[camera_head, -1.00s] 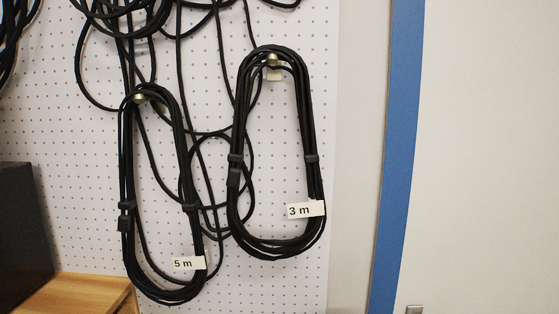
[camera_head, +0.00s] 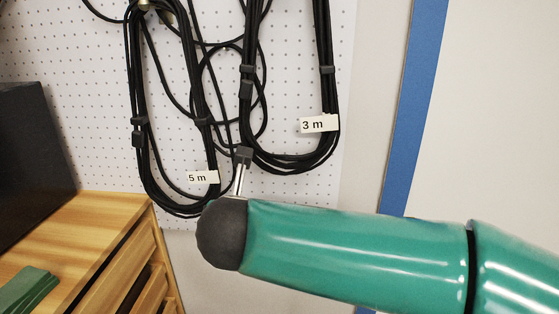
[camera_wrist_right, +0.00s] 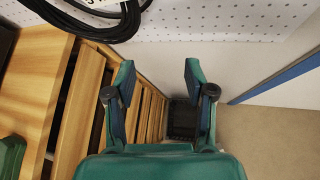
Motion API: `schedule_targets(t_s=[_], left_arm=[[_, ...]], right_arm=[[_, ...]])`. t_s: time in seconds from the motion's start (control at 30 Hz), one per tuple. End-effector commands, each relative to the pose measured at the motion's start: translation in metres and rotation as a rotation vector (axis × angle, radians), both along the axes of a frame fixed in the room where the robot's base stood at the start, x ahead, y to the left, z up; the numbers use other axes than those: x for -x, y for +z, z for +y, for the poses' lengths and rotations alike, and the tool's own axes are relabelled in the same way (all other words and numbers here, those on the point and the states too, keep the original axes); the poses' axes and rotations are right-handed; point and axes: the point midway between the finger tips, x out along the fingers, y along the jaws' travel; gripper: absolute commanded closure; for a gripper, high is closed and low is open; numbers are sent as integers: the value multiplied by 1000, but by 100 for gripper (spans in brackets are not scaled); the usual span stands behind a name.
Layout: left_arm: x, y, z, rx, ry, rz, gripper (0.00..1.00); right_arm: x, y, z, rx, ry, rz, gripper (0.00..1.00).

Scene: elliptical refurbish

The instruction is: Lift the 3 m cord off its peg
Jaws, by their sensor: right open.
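The 3 m cord (camera_head: 290,160) is a long black coil with a white "3 m" tag (camera_head: 319,124), hanging against the white pegboard. Its top and its peg are above the head view's edge. In the wrist view my right gripper (camera_wrist_right: 158,78) is open, with nothing between its fingers. A black cord loop with part of a white tag (camera_wrist_right: 92,6) shows at that view's top left, ahead of the fingers and apart from them. In the head view my green right arm crosses below the 3 m coil; its fingers are not clearly visible there. My left gripper is not in view.
The 5 m cord (camera_head: 162,195) hangs just left of the 3 m one, with loose black cable loops between them. A wooden drawer cabinet (camera_head: 95,225) with a dark box (camera_head: 35,150) stands at the left. A blue strip (camera_head: 411,110) runs down the wall at right.

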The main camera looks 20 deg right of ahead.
Motion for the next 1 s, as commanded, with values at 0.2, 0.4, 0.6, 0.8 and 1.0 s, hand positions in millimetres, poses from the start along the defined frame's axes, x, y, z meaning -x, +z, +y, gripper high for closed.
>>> schedule_targets(t_s=[0.2,0.4,0.6,0.8,1.0], left_arm=[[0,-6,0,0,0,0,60],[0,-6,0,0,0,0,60],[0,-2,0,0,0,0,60],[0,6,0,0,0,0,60],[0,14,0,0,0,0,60]], right_arm=[[65,197,-64,379,-55,-343,46],[110,262,-111,504,-160,-423,46],[98,272,-130,526,-184,-426,46],[59,271,-149,524,-184,-423,46],[25,271,-163,525,-180,-425,46]])
